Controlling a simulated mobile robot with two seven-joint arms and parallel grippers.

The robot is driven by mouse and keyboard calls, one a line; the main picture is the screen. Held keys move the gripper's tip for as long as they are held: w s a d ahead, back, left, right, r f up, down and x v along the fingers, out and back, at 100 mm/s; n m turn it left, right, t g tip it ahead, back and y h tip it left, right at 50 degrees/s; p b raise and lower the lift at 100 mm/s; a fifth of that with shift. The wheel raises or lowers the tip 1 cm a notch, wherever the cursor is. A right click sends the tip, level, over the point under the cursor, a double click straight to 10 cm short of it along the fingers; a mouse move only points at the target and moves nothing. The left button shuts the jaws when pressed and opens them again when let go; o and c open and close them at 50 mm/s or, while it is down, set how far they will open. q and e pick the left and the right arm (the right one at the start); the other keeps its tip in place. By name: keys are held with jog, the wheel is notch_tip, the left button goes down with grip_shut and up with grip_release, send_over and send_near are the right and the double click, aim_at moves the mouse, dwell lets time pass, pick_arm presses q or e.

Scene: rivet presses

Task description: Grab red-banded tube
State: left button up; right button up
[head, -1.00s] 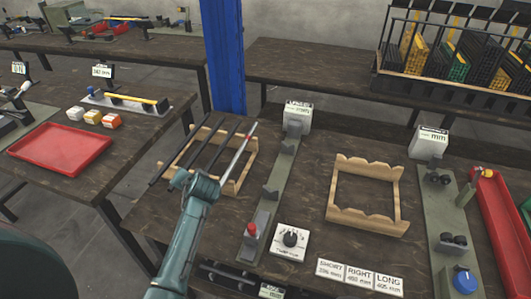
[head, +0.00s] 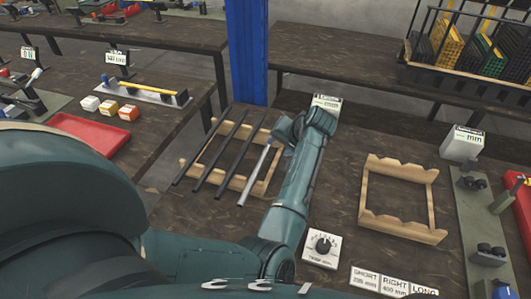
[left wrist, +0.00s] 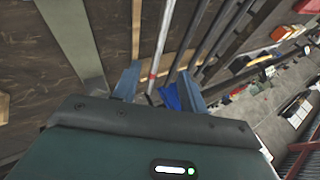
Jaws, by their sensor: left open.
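The red-banded tube is light grey and lies on a wooden rack (head: 188,163); its near part (head: 256,178) shows in the head view, its far part hidden by my gripper. In the left wrist view the tube (left wrist: 160,45) runs between my fingers, with its red band (left wrist: 152,76) near fingertip level. My left gripper (head: 284,140) is open over the tube's far part; its two fingers (left wrist: 158,88) show on either side of the tube. I cannot tell how far above the tube they are. My right gripper is not in view.
Three dark tubes (head: 217,150) lie beside it on the same rack. An empty wooden rack (head: 368,195) stands to the right. A dial box (head: 322,248) and length cards (head: 380,284) are at the front. A blue post (head: 247,55) rises behind the table.

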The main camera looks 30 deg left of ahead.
pick_arm(q)
jog(key=b, duration=0.2)
send_near(265, 154)
notch_tip(265, 154, down, 2)
jog(key=a, duration=0.1)
jog(key=b+x, duration=0.4)
jog(key=b, duration=0.1)
jog(key=shift+w+f+b, duration=0.25)
jog(key=shift+w+b, duration=0.05)
jog(key=shift+b, duration=0.05)
jog(key=shift+w+a+f+b, duration=0.15)
jog(key=shift+a+f+b, duration=0.35)
jog(key=shift+b, duration=0.25)
jog(key=shift+a, duration=0.1)
grip_shut()
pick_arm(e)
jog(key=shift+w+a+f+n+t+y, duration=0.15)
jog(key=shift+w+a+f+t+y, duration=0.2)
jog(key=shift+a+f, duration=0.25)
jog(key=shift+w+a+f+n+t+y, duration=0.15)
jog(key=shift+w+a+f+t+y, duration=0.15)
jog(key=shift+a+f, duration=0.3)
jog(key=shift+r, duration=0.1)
pick_arm(q)
jog(key=shift+w+r, duration=0.1)
jog(key=shift+r, duration=0.05)
